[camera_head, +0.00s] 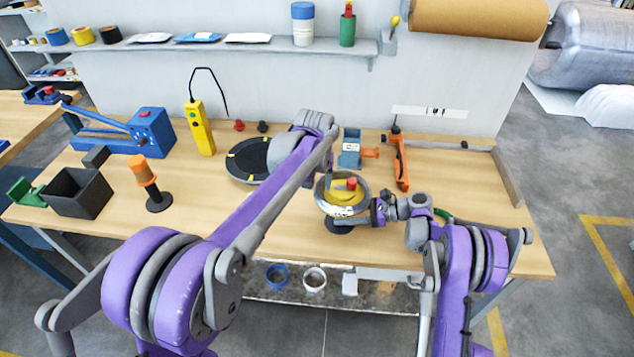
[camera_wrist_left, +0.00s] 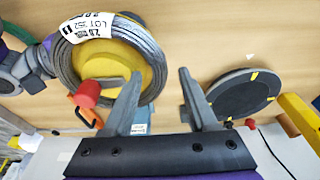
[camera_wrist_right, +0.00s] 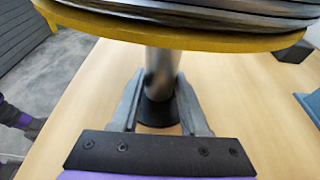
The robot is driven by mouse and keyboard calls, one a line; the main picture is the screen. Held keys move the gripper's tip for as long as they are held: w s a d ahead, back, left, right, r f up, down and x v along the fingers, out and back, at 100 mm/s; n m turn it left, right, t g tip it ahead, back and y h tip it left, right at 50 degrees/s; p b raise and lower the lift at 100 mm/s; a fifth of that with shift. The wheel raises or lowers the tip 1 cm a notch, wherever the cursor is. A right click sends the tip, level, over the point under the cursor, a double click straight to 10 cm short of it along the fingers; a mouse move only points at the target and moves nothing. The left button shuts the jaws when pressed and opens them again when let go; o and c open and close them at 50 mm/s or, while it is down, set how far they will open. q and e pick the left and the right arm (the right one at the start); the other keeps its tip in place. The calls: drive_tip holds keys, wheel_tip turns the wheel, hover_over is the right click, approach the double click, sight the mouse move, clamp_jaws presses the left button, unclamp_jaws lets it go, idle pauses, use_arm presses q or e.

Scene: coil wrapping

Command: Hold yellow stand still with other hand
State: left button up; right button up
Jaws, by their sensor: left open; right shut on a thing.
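The yellow stand (camera_head: 345,198) has a red knob and a grey coil (camera_wrist_left: 148,38) lying around its top, with a white "LOT" label on the coil. The stand's yellow top (camera_wrist_left: 128,65) shows in the left wrist view. The right wrist view shows its grey post (camera_wrist_right: 161,72) under the yellow plate (camera_wrist_right: 205,38). My right gripper (camera_wrist_right: 160,88) is shut on the post, below the plate. My left gripper (camera_wrist_left: 160,78) is open and empty, near the coil's edge and apart from it. Its fingers are mostly hidden behind my left arm in the head view.
A dark round disc (camera_head: 242,162) with yellow marks lies left of the stand. A yellow controller (camera_head: 200,128), a blue device (camera_head: 350,149) and an orange tool (camera_head: 400,163) stand around it. An orange-handled post (camera_head: 146,178) and dark bin (camera_head: 78,194) are further left. The front table middle is clear.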

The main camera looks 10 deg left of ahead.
use_arm(q)
drive_tip(key=v, duration=1.2)
use_arm(e)
drive_tip(key=o, duration=1.1)
drive_tip(key=shift+c, duration=0.2)
